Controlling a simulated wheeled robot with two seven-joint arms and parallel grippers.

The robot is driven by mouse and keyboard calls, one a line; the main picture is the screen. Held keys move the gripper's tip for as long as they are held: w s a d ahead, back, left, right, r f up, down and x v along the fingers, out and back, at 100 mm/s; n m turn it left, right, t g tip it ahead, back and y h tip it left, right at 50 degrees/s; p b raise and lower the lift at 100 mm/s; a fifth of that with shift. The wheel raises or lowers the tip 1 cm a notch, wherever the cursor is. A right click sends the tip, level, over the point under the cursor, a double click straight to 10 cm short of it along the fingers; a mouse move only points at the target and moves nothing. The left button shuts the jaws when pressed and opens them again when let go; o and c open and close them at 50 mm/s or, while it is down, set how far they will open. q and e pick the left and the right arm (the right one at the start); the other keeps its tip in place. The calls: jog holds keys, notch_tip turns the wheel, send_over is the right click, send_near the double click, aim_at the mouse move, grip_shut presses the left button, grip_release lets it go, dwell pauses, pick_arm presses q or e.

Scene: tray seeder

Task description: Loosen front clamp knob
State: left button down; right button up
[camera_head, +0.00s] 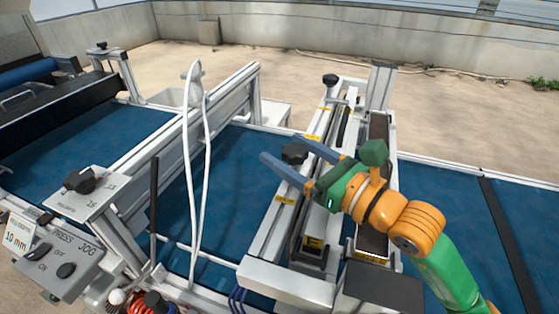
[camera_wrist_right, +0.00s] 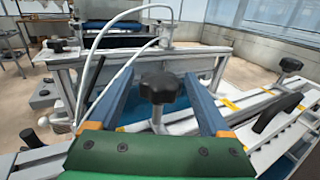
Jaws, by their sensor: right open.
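The black front clamp knob (camera_head: 294,154) is a lobed knob on the aluminium clamp frame in the middle of the head view. In the right wrist view the same knob (camera_wrist_right: 161,87) stands upright on a pale stem between my fingers. My right gripper (camera_head: 291,160) is open, with its two blue fingers on either side of the knob. In the right wrist view the gripper (camera_wrist_right: 160,95) shows a clear gap between each finger and the knob. My left gripper is in neither view.
A second black knob (camera_head: 330,80) stands at the far end of the clamp frame. White hoses (camera_head: 187,150) loop up left of the gripper. A control panel (camera_head: 62,262) with switches is at the lower left. Blue conveyor belt (camera_head: 450,205) lies to the right.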

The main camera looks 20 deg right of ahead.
jog(key=shift+w+a+r+p, duration=0.25)
jog(key=shift+w+p, duration=0.15)
jog(key=shift+p, duration=0.15)
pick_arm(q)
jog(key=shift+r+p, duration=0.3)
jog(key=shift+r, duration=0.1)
pick_arm(e)
jog(key=shift+w+a+f, duration=0.15)
jog(key=shift+w+a, duration=0.15)
jog(key=shift+w, duration=0.25)
